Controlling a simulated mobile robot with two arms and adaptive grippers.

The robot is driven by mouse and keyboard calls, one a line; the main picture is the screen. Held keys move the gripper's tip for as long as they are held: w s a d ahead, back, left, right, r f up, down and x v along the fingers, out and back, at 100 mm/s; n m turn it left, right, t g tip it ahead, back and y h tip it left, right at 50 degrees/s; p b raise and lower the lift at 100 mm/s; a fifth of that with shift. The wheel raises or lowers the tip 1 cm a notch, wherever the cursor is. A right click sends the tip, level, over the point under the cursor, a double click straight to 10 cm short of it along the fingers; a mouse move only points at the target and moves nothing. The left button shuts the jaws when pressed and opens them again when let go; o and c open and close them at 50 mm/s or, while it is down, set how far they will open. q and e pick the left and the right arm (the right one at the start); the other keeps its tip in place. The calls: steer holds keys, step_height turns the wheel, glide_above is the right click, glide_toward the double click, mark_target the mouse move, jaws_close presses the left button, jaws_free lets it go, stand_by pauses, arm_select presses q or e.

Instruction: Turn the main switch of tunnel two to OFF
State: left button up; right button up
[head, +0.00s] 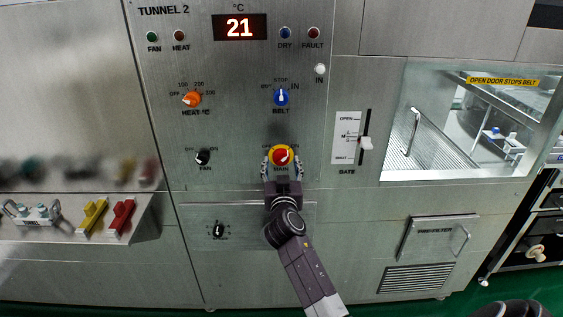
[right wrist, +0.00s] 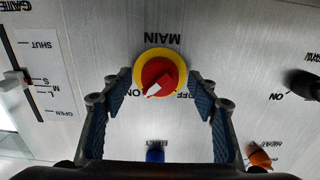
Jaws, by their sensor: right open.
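The main switch (head: 281,155) of the TUNNEL 2 panel is a red knob on a yellow disc, low on the steel front. In the right wrist view the main switch (right wrist: 158,76) appears upside down, and its white mark points to the lower left, towards the ON label. The OFF label is on the other side, partly hidden. My right gripper (head: 281,165) is open, its fingers on either side of the knob. In the wrist view the fingertips flank the yellow disc; I cannot tell whether they touch it. My left gripper is not in view.
Above the switch is the blue BELT knob (head: 281,97). The orange HEAT knob (head: 192,99) and black FAN knob (head: 203,157) are to the left. The GATE slider (head: 366,143) is to the right. A tray with yellow (head: 93,215) and red (head: 121,216) pieces juts out at lower left.

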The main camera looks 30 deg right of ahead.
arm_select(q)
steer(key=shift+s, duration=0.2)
arm_select(e)
steer(key=shift+w+d, duration=0.2)
steer(key=shift+w, duration=0.1)
steer(key=shift+c, duration=0.7)
steer(key=c, duration=1)
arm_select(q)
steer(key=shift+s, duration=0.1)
